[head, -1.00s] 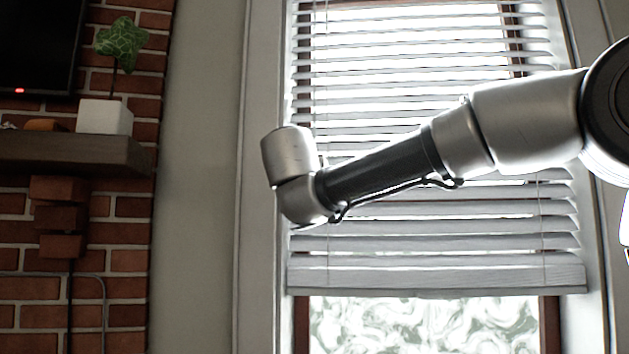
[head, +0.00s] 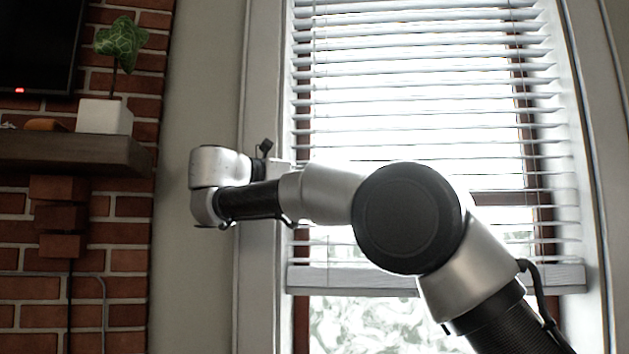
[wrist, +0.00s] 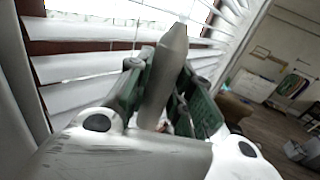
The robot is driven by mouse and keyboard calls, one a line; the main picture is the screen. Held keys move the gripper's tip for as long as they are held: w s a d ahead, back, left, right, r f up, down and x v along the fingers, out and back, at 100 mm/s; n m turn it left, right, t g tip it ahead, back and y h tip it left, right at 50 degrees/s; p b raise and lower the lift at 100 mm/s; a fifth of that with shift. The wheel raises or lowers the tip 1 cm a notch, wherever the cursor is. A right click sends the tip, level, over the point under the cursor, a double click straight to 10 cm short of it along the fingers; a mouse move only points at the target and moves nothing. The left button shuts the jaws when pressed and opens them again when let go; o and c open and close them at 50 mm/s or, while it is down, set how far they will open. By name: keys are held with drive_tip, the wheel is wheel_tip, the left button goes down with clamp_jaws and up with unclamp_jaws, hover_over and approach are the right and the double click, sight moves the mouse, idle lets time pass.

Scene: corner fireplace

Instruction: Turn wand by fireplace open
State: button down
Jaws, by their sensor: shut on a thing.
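The wand (wrist: 168,62) is a tapered grey stick in the wrist view, standing slightly tilted between the green-padded fingers of my gripper (wrist: 158,84). My gripper is shut on it. The window blind (head: 425,110) hangs beside the fireplace in the head view. Its slats look thin, with bright daylight between them. The blind's slats also show close behind the fingers in the wrist view (wrist: 85,68). In the head view the wand cannot be made out, and my arm covers part of the lower blind.
The brick fireplace (head: 130,260) is at the left, with a wooden mantel (head: 70,154) carrying a white potted plant (head: 104,117). A dark screen (head: 38,45) hangs above. In the wrist view, a room with open floor (wrist: 262,125) lies to the right.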

drive_tip(key=shift+r+m+g+h, duration=0.1)
drive_tip(key=shift+m+g+h, duration=0.35)
drive_tip(key=shift+g, duration=0.25)
drive_tip(key=c, duration=1.2)
unclamp_jaws()
drive_tip(key=shift+c, duration=0.2)
drive_tip(key=shift+t+y, duration=0.25)
drive_tip(key=shift+t, duration=0.05)
